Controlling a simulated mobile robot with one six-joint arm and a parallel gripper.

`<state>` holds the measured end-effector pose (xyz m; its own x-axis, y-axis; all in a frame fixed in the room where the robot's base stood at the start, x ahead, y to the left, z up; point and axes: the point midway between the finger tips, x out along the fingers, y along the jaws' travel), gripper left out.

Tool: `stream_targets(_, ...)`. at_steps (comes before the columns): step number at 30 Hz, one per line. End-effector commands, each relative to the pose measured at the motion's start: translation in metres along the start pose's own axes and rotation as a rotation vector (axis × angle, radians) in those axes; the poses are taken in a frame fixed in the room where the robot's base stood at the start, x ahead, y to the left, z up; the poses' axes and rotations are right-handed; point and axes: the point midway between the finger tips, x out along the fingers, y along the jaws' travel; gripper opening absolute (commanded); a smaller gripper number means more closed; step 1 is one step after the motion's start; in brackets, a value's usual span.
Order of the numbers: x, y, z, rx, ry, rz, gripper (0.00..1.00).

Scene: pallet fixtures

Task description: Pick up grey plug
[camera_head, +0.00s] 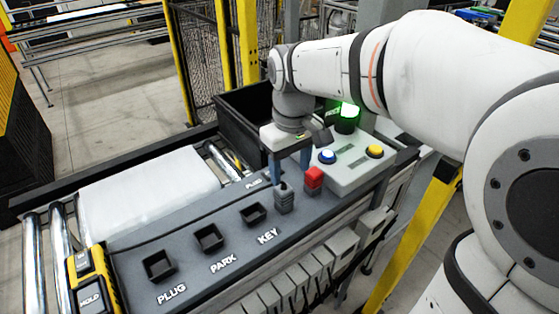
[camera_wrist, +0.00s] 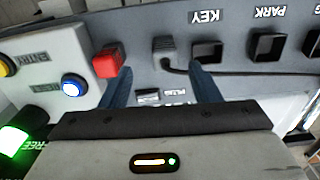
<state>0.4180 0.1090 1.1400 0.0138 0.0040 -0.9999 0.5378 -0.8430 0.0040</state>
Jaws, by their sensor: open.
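The grey plug (camera_head: 284,198) stands on the dark grey fixture panel (camera_head: 130,255), between the KEY socket and a red block. In the wrist view the plug (camera_wrist: 165,46) has a dark cable curving off it. My gripper (camera_head: 291,176) hangs over the panel, its two blue fingers open and pointing down close to the plug. In the wrist view my gripper (camera_wrist: 161,69) has its fingers spread to either side of the plug's line, with the plug just beyond the tips. Nothing is held. I cannot tell the exact height gap.
The red block (camera_head: 313,179) stands close right of the plug. A grey button box (camera_head: 350,172) with blue and yellow buttons and a green lamp (camera_head: 347,117) is beyond it. Empty square sockets lie left, including KEY (camera_head: 253,214). A black bin (camera_head: 247,112) is behind.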

Motion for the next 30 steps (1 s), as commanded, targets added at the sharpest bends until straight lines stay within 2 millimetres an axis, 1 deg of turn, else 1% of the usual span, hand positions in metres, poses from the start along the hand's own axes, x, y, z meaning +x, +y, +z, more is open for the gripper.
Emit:
stream_targets(1, 0.003, -0.003, -0.006, -0.018, -0.009, -0.003, 0.56)
stream_targets(3, 0.007, -0.004, -0.009, -0.031, -0.016, -0.005, 0.56)
stream_targets(11, 0.035, -0.005, -0.009, -0.032, -0.018, -0.005, 0.56)
stream_targets(19, 0.073, -0.007, -0.011, -0.030, -0.018, -0.005, 0.56)
stream_targets(22, 0.079, -0.007, -0.011, -0.030, -0.016, -0.004, 0.56)
stream_targets(28, 0.080, -0.006, -0.011, -0.029, -0.014, -0.004, 0.56)
stream_targets(29, 0.080, -0.006, -0.011, -0.029, -0.014, -0.004, 0.56)
stream_targets(30, 0.079, -0.006, -0.011, -0.029, -0.014, -0.004, 0.52)
